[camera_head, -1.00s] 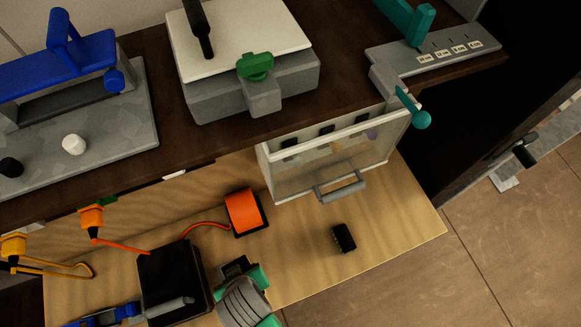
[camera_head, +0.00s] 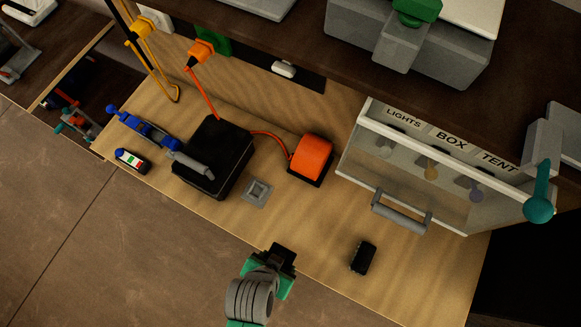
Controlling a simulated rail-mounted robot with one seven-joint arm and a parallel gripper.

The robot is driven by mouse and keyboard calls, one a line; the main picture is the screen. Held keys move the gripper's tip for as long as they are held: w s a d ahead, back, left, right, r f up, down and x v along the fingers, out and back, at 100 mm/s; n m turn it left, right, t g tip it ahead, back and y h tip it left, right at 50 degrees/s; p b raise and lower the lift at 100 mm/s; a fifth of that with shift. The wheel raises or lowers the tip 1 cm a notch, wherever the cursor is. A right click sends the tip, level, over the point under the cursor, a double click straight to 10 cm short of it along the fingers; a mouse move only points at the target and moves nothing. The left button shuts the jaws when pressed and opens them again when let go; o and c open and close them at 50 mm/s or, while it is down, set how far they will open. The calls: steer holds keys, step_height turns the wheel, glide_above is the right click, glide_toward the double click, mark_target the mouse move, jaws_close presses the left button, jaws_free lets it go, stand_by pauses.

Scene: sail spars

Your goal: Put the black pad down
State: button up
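The only small loose black piece I see is a black block (camera_head: 363,258) lying on the wooden bench (camera_head: 330,225), below the clear-fronted box; it may be the black pad. My gripper (camera_head: 283,258), green and grey with a black end, is over the bench's front edge, left of this block and apart from it. I cannot tell whether the black end is only its fingers or also a held thing. A larger black box (camera_head: 213,155) with a grey handle stands on the bench to the upper left. A grey square plate (camera_head: 257,192) lies right of it.
An orange roller-like unit (camera_head: 311,159) with a cable stands mid-bench. The clear-fronted box (camera_head: 430,170) with a grey handle (camera_head: 401,212) is at right. A blue tool (camera_head: 145,130) and a small white-green-red item (camera_head: 131,160) are at left. A dark shelf overhangs the back.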

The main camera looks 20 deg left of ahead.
glide_above(310, 230)
steer(key=s, duration=0.2)
steer(key=shift+w+a+f, duration=0.1)
steer(key=shift+a+f, duration=0.2)
steer(key=shift+f, duration=0.2)
steer(key=shift+w+d+f, duration=0.1)
steer(key=shift+w+f, duration=0.1)
steer(key=shift+f, duration=1.55)
steer(key=shift+f, duration=0.15)
steer(key=o, duration=1.1)
steer(key=p+v, duration=0.1)
steer(key=v, duration=1.1)
steer(key=shift+p, duration=0.3)
